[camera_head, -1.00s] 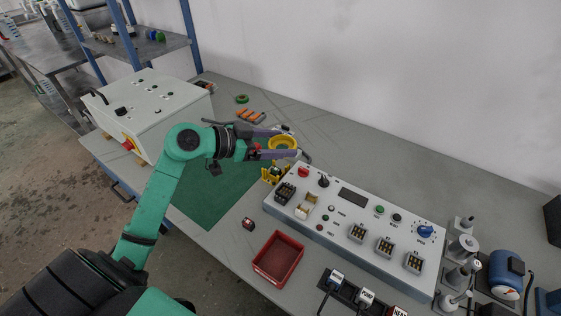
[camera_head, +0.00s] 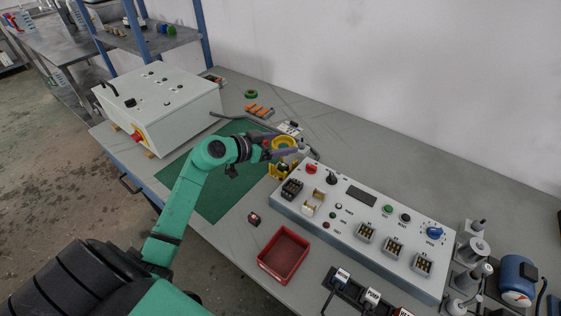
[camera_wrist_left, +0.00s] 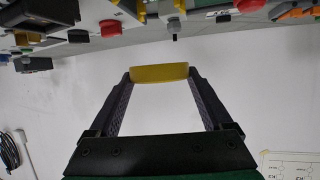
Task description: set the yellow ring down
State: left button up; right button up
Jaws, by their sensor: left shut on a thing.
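The yellow ring (camera_head: 283,143) is between the fingers of my left gripper (camera_head: 288,150), near the left end of the control panel. In the left wrist view the ring (camera_wrist_left: 160,73) shows as a yellow band between the two fingertips of my left gripper (camera_wrist_left: 159,76). The gripper is shut on it. Just below it in the head view is a yellow holder (camera_head: 279,172), partly hidden by the gripper. I cannot tell whether the ring touches anything beneath it. My right gripper is not in view.
The control panel (camera_head: 349,213) with knobs and sockets stands to the right. A red tray (camera_head: 284,254) and a small dark red block (camera_head: 254,218) lie in front. A green mat (camera_head: 213,203) lies under the arm. A white control box (camera_head: 158,104) is at the left.

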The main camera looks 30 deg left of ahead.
pick_arm(q)
notch_tip(320, 180, down, 7)
jog(key=shift+r, duration=0.15)
jog(key=o, duration=1.1)
